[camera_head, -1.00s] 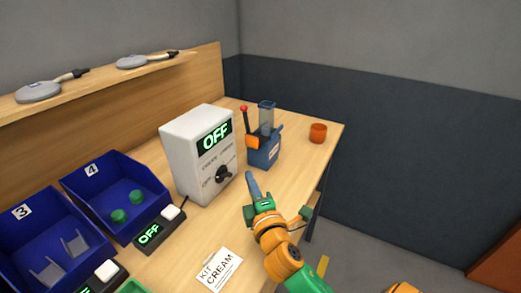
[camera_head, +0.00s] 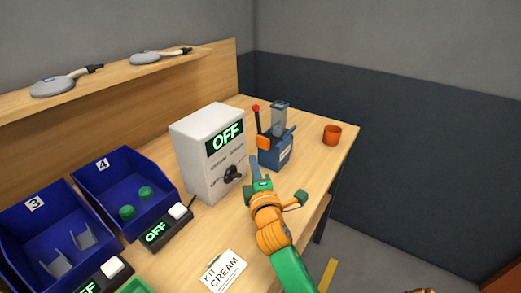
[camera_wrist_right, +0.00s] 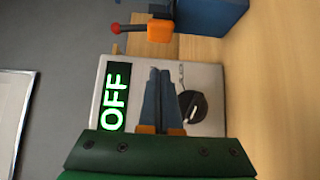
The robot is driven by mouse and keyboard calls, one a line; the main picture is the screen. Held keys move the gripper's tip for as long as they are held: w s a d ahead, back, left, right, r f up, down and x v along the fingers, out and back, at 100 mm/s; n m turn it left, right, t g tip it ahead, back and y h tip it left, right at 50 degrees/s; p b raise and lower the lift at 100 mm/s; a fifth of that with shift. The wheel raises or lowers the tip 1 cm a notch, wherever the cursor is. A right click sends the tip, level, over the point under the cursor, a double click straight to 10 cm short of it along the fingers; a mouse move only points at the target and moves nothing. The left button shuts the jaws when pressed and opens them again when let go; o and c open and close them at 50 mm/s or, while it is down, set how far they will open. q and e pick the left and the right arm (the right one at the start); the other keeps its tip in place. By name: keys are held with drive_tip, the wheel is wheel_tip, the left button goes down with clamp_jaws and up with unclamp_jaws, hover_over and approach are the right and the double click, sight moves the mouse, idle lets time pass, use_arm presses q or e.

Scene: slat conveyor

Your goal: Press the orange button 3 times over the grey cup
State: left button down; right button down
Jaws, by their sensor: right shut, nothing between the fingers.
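A blue dispenser (camera_head: 276,152) stands on the bench with a grey see-through hopper on top and a red-tipped lever. The orange block on its side looks like the orange button (camera_head: 264,142); it also shows at the top of the right wrist view (camera_wrist_right: 159,31). I see no grey cup; the only cup in view is an orange one (camera_head: 332,135) near the bench's far right corner. My right gripper (camera_head: 254,160) is shut and empty, just in front of the dispenser and right of the white box. My left gripper is out of view.
A white control box (camera_head: 193,167) reading OFF, with a black knob, stands left of the dispenser. Blue bins (camera_head: 118,182) with green and grey parts, small OFF switch units (camera_head: 160,229) and a KIT CREAM card (camera_head: 223,271) lie to the left and front.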

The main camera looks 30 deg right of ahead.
sight(270, 144)
drive_tip(key=w+d+p, duration=0.1)
drive_tip(key=w+d, duration=0.2)
drive_tip(key=d, duration=0.1)
drive_tip(key=shift+w+r, duration=0.1)
drive_tip(key=shift+w, duration=0.2)
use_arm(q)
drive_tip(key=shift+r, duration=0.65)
use_arm(e)
drive_tip(key=shift+d, duration=0.35)
drive_tip(key=shift+w, duration=0.1)
drive_tip(key=shift+w+d, duration=0.1)
drive_tip(key=shift+d, duration=0.15)
drive_tip(key=d, duration=0.1)
drive_tip(key=w+d, duration=0.1)
drive_tip(key=d, duration=0.2)
drive_tip(key=shift+w, duration=0.3)
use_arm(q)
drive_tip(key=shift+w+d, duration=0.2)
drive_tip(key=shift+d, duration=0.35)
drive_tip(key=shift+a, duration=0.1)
